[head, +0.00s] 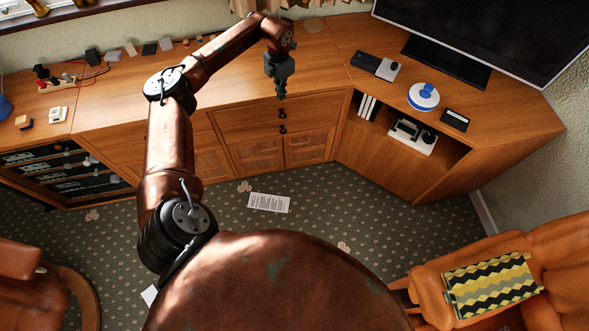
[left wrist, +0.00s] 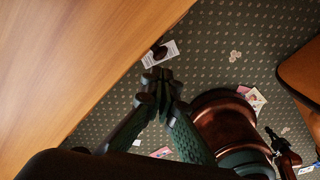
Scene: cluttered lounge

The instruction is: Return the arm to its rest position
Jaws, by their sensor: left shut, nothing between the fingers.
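My left arm, in worn copper-brown, reaches forward and up over the wooden cabinet in the head view. My left gripper (head: 281,90) hangs down at the cabinet's front edge, above the drawers. It is shut and holds nothing. In the left wrist view the dark green fingers (left wrist: 162,76) meet at their tips, with the patterned carpet behind them.
The cabinet top (head: 240,85) lies close beside the gripper and fills the upper left of the wrist view. A television (head: 490,40), a blue-and-white round object (head: 423,96) and a black box (head: 455,120) stand to the right. A paper (head: 268,203) lies on the carpet. An orange armchair (head: 560,245) is at lower right.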

